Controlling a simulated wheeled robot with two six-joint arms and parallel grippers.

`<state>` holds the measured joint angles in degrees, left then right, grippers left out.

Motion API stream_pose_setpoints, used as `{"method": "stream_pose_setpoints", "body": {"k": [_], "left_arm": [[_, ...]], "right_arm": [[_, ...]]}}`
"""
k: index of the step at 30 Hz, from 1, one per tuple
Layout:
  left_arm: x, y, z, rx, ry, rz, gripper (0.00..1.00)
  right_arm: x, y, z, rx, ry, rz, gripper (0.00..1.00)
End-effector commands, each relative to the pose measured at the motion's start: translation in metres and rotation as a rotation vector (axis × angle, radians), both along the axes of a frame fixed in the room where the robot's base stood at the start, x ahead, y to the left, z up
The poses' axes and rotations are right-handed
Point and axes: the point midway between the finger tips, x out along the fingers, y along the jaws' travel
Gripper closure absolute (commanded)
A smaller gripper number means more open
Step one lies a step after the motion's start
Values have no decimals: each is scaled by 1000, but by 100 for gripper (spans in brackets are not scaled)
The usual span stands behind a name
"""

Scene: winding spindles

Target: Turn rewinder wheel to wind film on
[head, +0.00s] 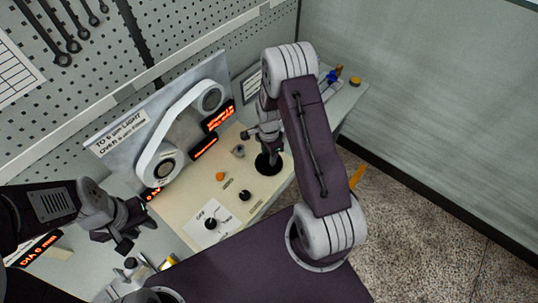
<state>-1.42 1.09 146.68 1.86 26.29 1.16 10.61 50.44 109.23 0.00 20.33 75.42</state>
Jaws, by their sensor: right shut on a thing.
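The rewinder is a cream sloped panel (258,205) with a grey backboard. A white looped band (176,117) runs around two round spools on it, the upper spool (211,99) and the lower spool (161,170). A black round wheel (267,168) sits at the panel's right end. My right gripper (269,151) points down over this wheel and is shut on what seems to be a part of it; the grip itself is mostly hidden by the gripper. My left gripper (118,236) hangs left of the panel, apart from it, with its fingers spread and nothing seen between them.
The panel carries a black dial (211,224), a small black knob (244,195), an orange button (220,176) and red-lit displays (218,116). A pegboard with wrenches (62,58) stands behind. Small items (334,75) lie at the bench's far right end. Speckled floor is clear at right.

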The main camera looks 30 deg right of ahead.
Motion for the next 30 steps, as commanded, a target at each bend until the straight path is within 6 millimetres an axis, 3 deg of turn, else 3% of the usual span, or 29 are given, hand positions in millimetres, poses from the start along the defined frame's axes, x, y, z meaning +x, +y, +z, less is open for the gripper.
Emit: {"method": "stream_pose_setpoints", "body": {"k": [13, 14, 16, 26, 30], "left_arm": [[0, 0, 0, 0, 0, 0, 64], [0, 0, 0, 0, 0, 0, 64], [0, 0, 0, 0, 0, 0, 64], [0, 0, -1, 0, 0, 0, 64], [0, 0, -8, 0, 0, 0, 64]], "right_arm": [[-1, 0, 0, 1, 3, -10, 100], [-1, 0, 0, 1, 3, -10, 58], [-1, 0, 0, 1, 3, -10, 39], [0, 0, 2, 0, -1, -9, 39], [2, 0, 24, -2, -7, -9, 39]]}}
